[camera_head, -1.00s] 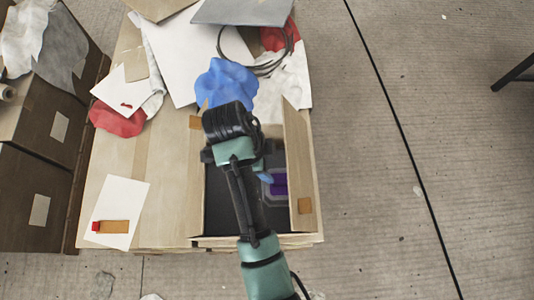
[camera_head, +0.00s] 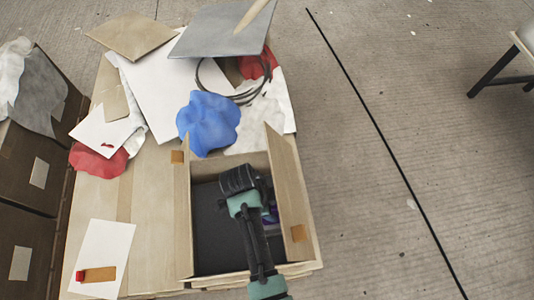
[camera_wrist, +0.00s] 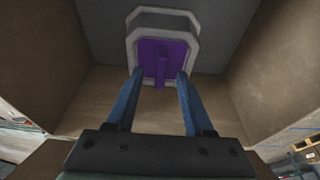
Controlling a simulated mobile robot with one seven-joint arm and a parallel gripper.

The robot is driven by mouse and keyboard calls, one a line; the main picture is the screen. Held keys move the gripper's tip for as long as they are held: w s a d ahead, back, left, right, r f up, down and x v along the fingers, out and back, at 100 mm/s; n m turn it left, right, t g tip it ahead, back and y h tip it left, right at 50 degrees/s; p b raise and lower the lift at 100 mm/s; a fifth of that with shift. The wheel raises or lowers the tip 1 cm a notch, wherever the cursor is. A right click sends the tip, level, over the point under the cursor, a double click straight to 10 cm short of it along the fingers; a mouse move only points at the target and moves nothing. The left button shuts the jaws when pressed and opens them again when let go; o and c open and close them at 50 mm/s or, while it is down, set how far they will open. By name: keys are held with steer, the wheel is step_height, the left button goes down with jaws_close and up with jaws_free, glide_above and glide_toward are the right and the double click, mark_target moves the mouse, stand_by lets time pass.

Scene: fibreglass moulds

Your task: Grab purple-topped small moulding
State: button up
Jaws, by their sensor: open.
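The small moulding (camera_wrist: 172,58) has a purple top with a raised purple ridge and a grey rim. It lies on the dark floor of an open cardboard box (camera_head: 283,200). My gripper (camera_wrist: 153,75) is open in the wrist view, its two blue fingers apart with their tips over the near part of the purple top. I cannot tell whether the fingers touch it. In the head view my arm and wrist (camera_head: 240,185) reach into the box and hide most of the moulding; only a bit of purple (camera_head: 270,215) shows to the right of the wrist.
Box walls and raised flaps stand close on both sides of my arm. The dark box floor (camera_head: 212,235) is bare to the left. A blue cloth (camera_head: 209,122), a cable coil (camera_head: 235,90) and sheets lie beyond the box. A white card (camera_head: 103,245) lies left.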

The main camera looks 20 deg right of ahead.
steer(key=shift+f, duration=0.1)
jaws_close()
stand_by(0.3)
stand_by(1.2)
